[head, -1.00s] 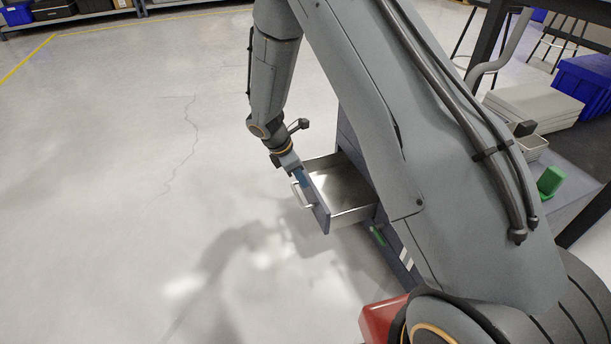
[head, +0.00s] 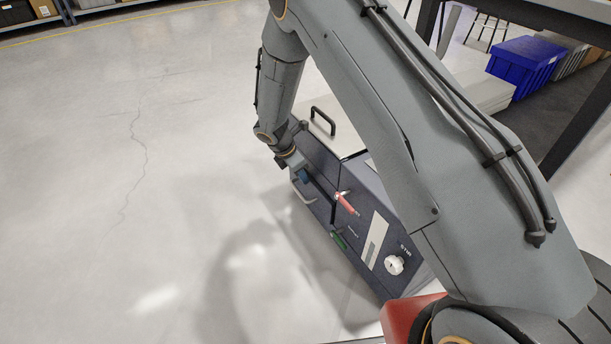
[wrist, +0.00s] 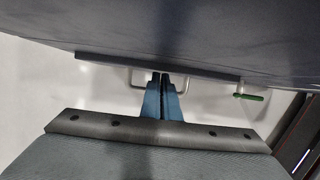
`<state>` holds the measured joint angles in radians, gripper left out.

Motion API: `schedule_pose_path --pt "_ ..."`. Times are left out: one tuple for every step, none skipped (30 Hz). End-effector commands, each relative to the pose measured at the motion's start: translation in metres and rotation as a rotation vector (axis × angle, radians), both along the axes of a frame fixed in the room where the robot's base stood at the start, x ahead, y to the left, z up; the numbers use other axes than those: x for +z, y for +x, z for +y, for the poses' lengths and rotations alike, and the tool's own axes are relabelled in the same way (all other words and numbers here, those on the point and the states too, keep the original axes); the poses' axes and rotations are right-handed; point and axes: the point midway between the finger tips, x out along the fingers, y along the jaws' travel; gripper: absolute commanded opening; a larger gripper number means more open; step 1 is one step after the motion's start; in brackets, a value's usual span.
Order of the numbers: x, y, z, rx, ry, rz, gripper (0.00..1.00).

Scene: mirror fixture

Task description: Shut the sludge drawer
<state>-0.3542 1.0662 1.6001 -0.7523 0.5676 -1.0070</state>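The sludge drawer (head: 320,207) is in the dark blue cabinet (head: 362,262), left of my arm in the head view. Its inside does not show; I cannot tell if its front is fully flush. Its pale bar handle (head: 301,192) is on the front, and parts of the handle (wrist: 139,84) show either side of my fingers in the wrist view. My gripper (head: 304,177) is at the drawer front by the handle. In the wrist view my gripper's blue fingers (wrist: 161,76) are together with nothing seen between them, tips at the front's edge. Exact contact is hidden.
The cabinet carries a red-handled lever (head: 345,203), a green handle (head: 338,240) and a white knob (head: 394,264). A pale lid with a black handle (head: 323,121) is behind. A blue bin (head: 525,65) stands farther back. The floor at left is clear.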

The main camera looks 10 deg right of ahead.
Motion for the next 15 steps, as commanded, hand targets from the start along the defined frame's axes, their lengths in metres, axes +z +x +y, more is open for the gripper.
schedule_pose_path --pt "0.0 0.002 -0.006 -0.005 -0.005 0.0 0.0" --pt "0.0 0.002 -0.007 -0.006 -0.004 0.0 0.0" --pt "0.0 0.002 -0.008 -0.007 -0.005 0.0 0.0" --pt "0.0 0.002 -0.009 -0.008 -0.005 0.0 0.0" --pt "0.0 0.002 -0.01 -0.01 -0.006 0.0 0.0" --pt "0.0 0.003 -0.011 -0.011 -0.006 0.001 0.0" --pt "0.0 0.003 -0.011 -0.011 -0.007 0.0 0.0" --pt "0.0 0.003 -0.012 -0.012 -0.007 0.001 0.0" --pt "0.0 0.002 -0.012 -0.013 -0.007 0.0 0.0" --pt "0.0 0.002 -0.011 -0.013 -0.007 0.0 0.0" --pt "0.0 0.001 -0.01 -0.014 -0.007 0.001 0.0" --pt "0.001 0.0 -0.007 -0.014 -0.007 0.001 0.0" --pt "0.001 -0.001 -0.004 -0.014 -0.007 0.001 0.0" --pt "0.001 -0.002 0.0 -0.014 -0.006 0.002 0.0" --pt "0.001 -0.004 0.006 -0.012 -0.005 0.002 0.0"
